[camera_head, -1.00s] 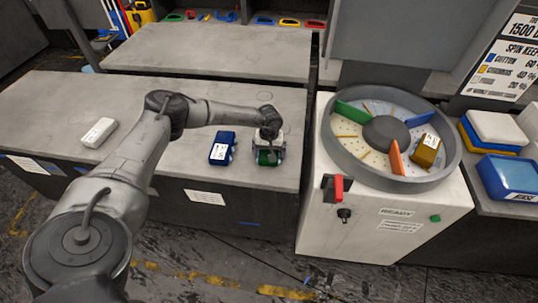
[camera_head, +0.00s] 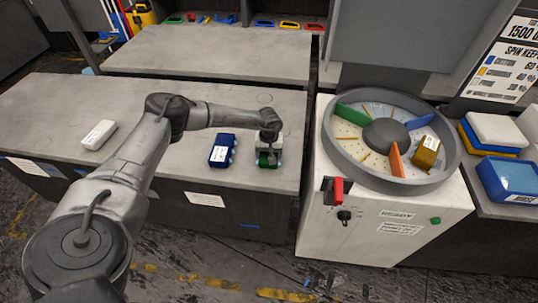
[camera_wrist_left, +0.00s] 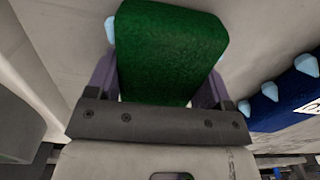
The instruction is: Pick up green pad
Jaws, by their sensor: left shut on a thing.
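The green pad (camera_head: 267,160) is at the right end of the grey worktop, under my left gripper (camera_head: 268,155). In the left wrist view the green pad (camera_wrist_left: 170,52) is a fuzzy dark green block between the two fingers of my left gripper (camera_wrist_left: 160,75). The gripper is shut on the pad. A pale blue tip shows at the pad's edge. Whether the pad still touches the worktop I cannot tell. My right gripper is not in view.
A blue pad (camera_head: 222,150) with a white label lies just left of the green pad. A white block (camera_head: 99,134) lies farther left on the worktop (camera_head: 60,105).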

